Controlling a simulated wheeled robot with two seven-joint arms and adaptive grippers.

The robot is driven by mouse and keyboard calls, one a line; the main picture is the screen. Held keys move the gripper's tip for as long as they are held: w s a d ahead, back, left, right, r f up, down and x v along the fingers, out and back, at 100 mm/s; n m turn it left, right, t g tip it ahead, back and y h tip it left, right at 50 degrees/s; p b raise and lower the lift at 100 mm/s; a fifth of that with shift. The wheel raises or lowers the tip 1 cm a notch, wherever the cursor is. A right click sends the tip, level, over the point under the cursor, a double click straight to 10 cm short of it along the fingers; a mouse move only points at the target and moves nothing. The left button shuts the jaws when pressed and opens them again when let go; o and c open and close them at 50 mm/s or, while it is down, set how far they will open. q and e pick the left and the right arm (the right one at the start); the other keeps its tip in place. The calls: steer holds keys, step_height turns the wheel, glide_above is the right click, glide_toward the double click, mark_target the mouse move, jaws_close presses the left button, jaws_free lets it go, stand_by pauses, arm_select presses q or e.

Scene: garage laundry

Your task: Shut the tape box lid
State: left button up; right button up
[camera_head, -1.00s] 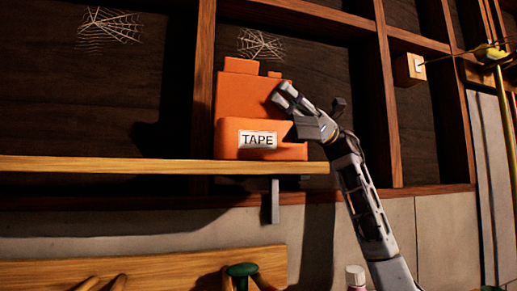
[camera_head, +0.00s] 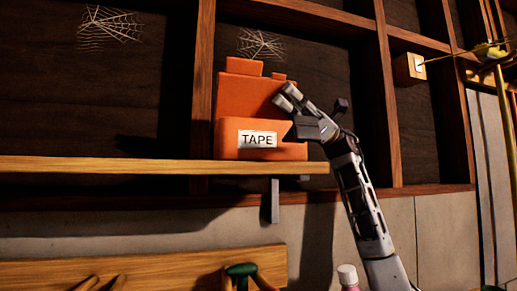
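The orange tape box (camera_head: 228,138) stands on a wooden shelf, with a white TAPE label on its front. Its orange lid (camera_head: 245,95) stands upright at the back, open, with tabs along its top edge. My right gripper (camera_head: 287,98) is at the lid's right edge, above the box's right front corner. Its fingers point up and left and overlap the lid in the picture. I cannot tell whether they touch it or how far apart the fingers are. My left gripper is not in view.
The shelf board (camera_head: 100,165) is bare to the left of the box. Wooden wall studs (camera_head: 201,80) stand behind it. A wooden board (camera_head: 150,267) with tool handles and a pink bottle (camera_head: 348,276) are below.

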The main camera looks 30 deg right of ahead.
steer(key=shift+d, duration=0.1)
steer(key=s+d, duration=0.2)
steer(key=d, duration=0.4)
steer(key=shift+d, duration=0.25)
stand_by(0.9)
stand_by(1.2)
